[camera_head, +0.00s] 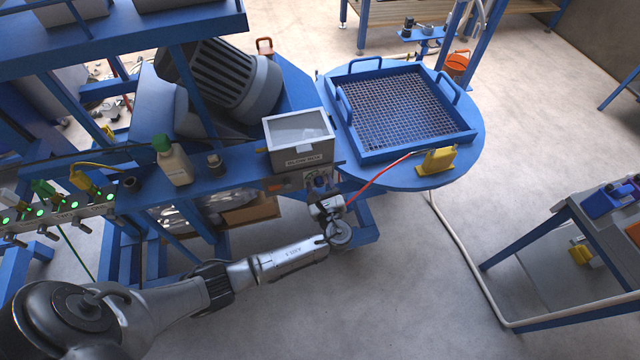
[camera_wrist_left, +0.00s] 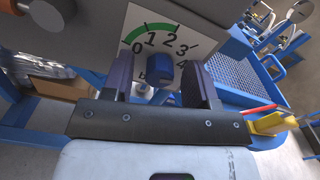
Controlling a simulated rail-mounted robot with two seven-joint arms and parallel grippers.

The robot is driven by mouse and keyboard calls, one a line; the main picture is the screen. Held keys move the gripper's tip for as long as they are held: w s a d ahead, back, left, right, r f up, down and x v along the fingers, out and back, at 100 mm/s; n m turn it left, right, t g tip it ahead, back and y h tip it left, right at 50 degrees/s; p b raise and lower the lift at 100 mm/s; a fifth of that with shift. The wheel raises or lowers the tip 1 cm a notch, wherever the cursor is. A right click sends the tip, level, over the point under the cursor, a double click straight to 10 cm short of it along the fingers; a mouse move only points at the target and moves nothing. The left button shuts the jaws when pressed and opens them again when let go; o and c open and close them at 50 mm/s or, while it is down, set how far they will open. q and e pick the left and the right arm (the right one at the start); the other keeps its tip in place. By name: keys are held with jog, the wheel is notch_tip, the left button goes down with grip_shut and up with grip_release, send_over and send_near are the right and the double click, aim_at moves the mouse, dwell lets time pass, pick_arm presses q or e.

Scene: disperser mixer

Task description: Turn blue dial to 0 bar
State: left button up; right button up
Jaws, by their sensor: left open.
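My left gripper (camera_wrist_left: 159,64) is open, with one dark finger on each side of the dial and a gap on both sides. Which number the dial points at I cannot tell. In the head view my left gripper (camera_head: 326,197) is just below the panel under the grey box, and the dial is small there. My right gripper is not in view.
A grey labelled box (camera_head: 298,140) stands above the panel. A round blue table (camera_head: 468,133) holds a mesh tray (camera_head: 455,140). A yellow object (camera_head: 437,161) with a red hose lies at its front edge. A green-capped bottle (camera_head: 173,162) stands left on the bench.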

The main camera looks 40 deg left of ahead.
pick_arm(q)
jog(key=shift+w+a, duration=0.1)
jog(key=shift+a, duration=0.1)
jog(key=shift+c, duration=0.3)
jog(key=c, duration=0.9)
jog(key=shift+o, duration=0.2)
